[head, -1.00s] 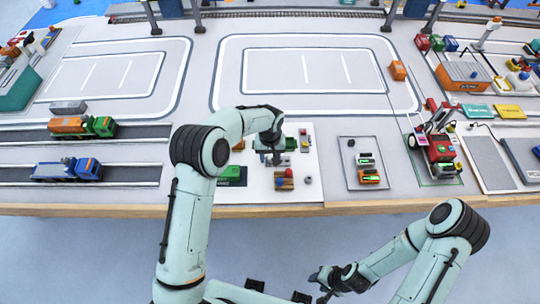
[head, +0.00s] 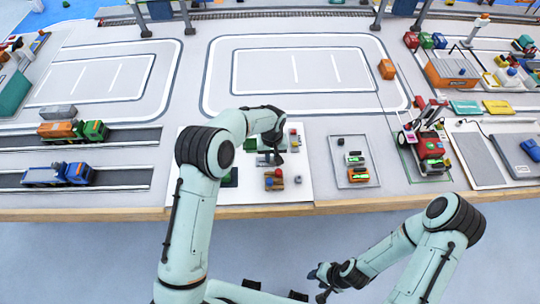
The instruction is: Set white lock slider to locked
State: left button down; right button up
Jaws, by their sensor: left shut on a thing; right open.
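The white panel (head: 303,193) lies near the front edge of the table, with small coloured blocks and controls on it. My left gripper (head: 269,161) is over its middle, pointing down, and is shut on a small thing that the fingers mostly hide. I cannot make out the white lock slider for certain at this size. My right gripper (head: 322,284) is open and empty, low in front of the table and away from the panel.
A brown block with a red knob (head: 274,180) stands on the panel, close in front of my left gripper. A grey tray (head: 341,148) with small green and orange items is to the right. A red machine (head: 429,150) stands further right. Marked lanes behind are clear.

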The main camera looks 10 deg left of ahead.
pick_arm(q)
jog(key=c, duration=1)
grip_release()
jog(key=shift+w+d, duration=0.1)
jog(key=shift+d, duration=0.15)
jog(key=shift+c, duration=0.2)
jog(key=shift+a+r, duration=0.1)
jog(key=shift+r, duration=0.45)
notch_tip(320, 180, up, 12)
jog(key=shift+r, duration=0.2)
